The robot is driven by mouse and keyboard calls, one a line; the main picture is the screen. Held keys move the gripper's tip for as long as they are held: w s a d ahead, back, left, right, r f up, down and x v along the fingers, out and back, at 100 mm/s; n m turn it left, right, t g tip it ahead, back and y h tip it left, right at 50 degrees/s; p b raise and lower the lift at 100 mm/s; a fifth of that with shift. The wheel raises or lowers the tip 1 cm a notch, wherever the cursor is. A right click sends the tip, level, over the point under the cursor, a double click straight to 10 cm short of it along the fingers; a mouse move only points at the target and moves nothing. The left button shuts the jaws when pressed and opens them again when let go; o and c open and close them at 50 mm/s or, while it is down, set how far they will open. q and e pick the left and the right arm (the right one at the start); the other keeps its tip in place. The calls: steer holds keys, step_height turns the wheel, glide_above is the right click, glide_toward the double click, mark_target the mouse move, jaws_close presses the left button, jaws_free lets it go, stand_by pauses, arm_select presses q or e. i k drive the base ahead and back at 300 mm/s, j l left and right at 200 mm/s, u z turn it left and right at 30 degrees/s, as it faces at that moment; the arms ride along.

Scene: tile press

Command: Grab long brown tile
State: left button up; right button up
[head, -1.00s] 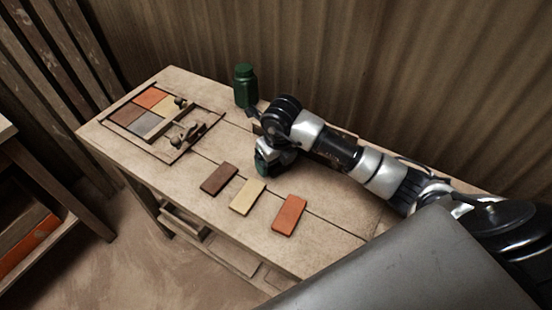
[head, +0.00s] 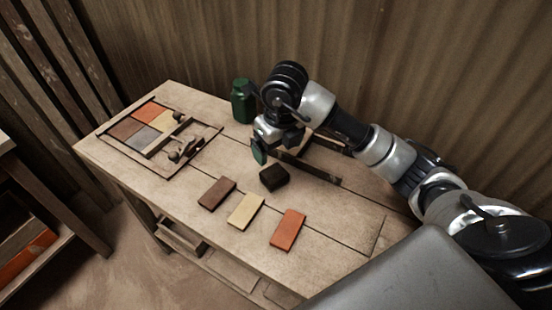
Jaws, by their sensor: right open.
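The long brown tile (head: 217,192) lies flat on the wooden workbench, at the left end of a row of three loose tiles. To its right lie a pale yellow tile (head: 246,211) and an orange tile (head: 287,230). My right gripper (head: 266,151) is open and empty above the bench, up and to the right of the brown tile and clear of it. One green-tipped finger shows; the other is partly hidden by the hand. My left gripper is out of view.
A small dark block (head: 274,178) sits between my right gripper and the tiles. A green bottle (head: 243,101) stands at the back edge. The press frame (head: 187,168), holding several coloured tiles, lies at the left. A dark bar (head: 308,167) lies behind the block.

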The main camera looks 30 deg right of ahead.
mark_target(214, 198)
steer(key=k+j, duration=0.5)
steer(key=k, duration=0.15)
steer(key=k+j, duration=0.5)
steer(key=k, duration=0.2)
